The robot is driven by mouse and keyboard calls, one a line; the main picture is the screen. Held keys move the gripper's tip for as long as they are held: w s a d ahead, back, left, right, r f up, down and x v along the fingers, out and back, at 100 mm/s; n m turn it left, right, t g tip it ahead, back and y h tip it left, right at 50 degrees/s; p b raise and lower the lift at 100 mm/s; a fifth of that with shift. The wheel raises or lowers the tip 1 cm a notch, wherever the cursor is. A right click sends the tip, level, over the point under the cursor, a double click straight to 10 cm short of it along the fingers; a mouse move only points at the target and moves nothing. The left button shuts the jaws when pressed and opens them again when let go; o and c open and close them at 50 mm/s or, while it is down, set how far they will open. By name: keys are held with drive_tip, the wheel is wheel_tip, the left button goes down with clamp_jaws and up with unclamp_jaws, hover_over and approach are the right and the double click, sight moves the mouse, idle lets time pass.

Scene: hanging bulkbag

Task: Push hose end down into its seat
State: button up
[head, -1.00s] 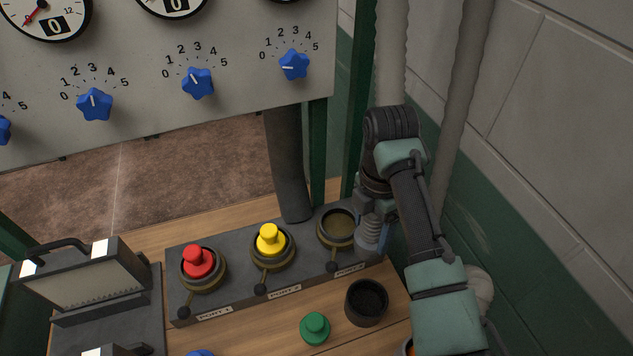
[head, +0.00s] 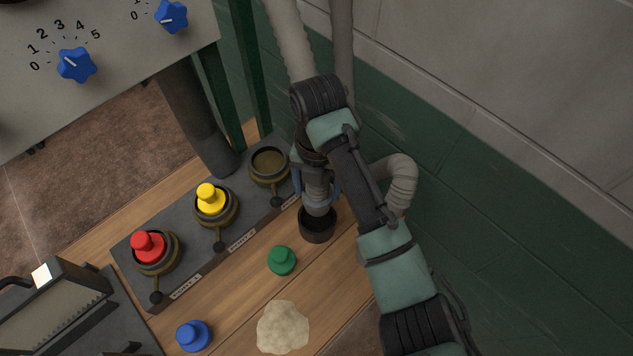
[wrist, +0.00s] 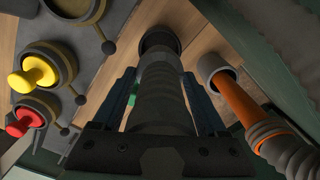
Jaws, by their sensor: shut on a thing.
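My gripper (head: 318,188) is shut on the grey ribbed hose, and its blue-grey fingers flank the hose in the wrist view (wrist: 160,100). The hose end (head: 318,207) points down at the mouth of a black round cup-like seat (head: 317,233) on the wooden bench. It overlaps the seat's opening; I cannot tell how deep it sits. In the wrist view the hose (wrist: 160,95) runs straight to the dark ring of the seat (wrist: 160,38), which hides the contact.
A port block carries a red plug (head: 148,245), a yellow plug (head: 210,197) and an open port (head: 269,166). A green plug (head: 281,260), a blue plug (head: 193,335) and a pale cloth-like lump (head: 283,327) lie nearby. An orange-banded hose (wrist: 238,103) stands close on the right.

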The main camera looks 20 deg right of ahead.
sight(317, 202)
wheel_tip(317, 202, down, 5)
drive_tip(key=b, duration=0.3)
drive_tip(key=shift+r, duration=0.2)
drive_tip(key=shift+f+b, duration=0.35)
drive_tip(key=shift+f, duration=0.1)
drive_tip(key=shift+f, duration=0.2)
idle(0.5)
drive_tip(key=shift+f, duration=0.4)
drive_tip(key=shift+f+b, duration=1)
drive_tip(key=shift+f, duration=0.6)
drive_tip(key=o, duration=1.4)
wheel_tip(317, 202, up, 12)
drive_tip(key=p, duration=0.2)
drive_tip(key=shift+f+p, duration=0.15)
drive_tip(key=shift+p, duration=0.15)
drive_tip(key=shift+r+p, duration=0.3)
drive_tip(key=shift+r, duration=0.35)
